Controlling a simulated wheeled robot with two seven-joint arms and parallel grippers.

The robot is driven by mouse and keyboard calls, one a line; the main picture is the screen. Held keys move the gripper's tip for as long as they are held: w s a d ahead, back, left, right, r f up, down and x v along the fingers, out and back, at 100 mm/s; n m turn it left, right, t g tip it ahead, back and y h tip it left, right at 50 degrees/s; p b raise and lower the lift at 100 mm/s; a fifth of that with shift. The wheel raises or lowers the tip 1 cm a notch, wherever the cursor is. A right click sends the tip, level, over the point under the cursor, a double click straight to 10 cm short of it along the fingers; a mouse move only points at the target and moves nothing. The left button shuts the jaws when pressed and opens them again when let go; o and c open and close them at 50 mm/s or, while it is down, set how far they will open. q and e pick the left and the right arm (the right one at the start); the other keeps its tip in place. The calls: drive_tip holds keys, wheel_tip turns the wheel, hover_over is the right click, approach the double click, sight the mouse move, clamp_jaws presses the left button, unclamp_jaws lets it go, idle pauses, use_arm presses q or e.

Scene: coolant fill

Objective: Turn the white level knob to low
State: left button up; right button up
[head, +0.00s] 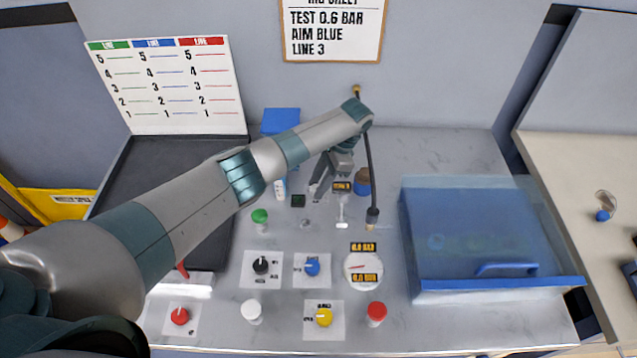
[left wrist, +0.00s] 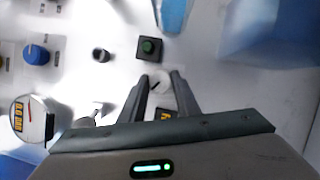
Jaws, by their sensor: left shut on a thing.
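My left gripper (head: 319,190) reaches over the bench from the left, its fingers pointing down behind the row of panels. In the left wrist view, its two dark fingers (left wrist: 159,92) stand on either side of a small white knob (left wrist: 157,82). The gripper is shut on this knob, which sits on the pale bench surface. A label with yellow lettering (left wrist: 165,113) lies by the knob, partly hidden by the gripper; its words cannot be read. In the head view the knob is hidden by the fingers. The right gripper is not in view.
A green button on a black base (head: 298,200) is close to the gripper. A hose nozzle (head: 372,215) hangs to its right. Black (head: 260,265), blue (head: 312,266) and yellow (head: 324,317) knobs and a round gauge (head: 363,271) are nearer. A blue lidded tank (head: 480,235) stands right.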

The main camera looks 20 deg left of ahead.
use_arm(q)
drive_tip(key=n+h, duration=0.1)
drive_tip(key=n, duration=0.2)
drive_tip(key=n+g+h, duration=0.1)
drive_tip(key=n, duration=0.2)
drive_tip(key=shift+w+a+r+g+p, duration=0.1)
drive_tip(key=shift+w+g+p, duration=0.05)
drive_tip(key=shift+g+p, duration=0.2)
drive_tip(key=n+h, duration=0.1)
drive_tip(key=n, duration=0.1)
drive_tip(key=n+h+p, duration=0.1)
drive_tip(key=n, duration=0.2)
drive_tip(key=shift+a, duration=0.15)
drive_tip(key=shift+w, duration=0.1)
drive_tip(key=o, duration=1)
drive_tip(key=shift+o, duration=0.2)
drive_tip(key=b+v, duration=0.5)
drive_tip(key=v, duration=1.2)
drive_tip(key=shift+w+r, duration=0.1)
drive_tip(key=shift+w, duration=0.05)
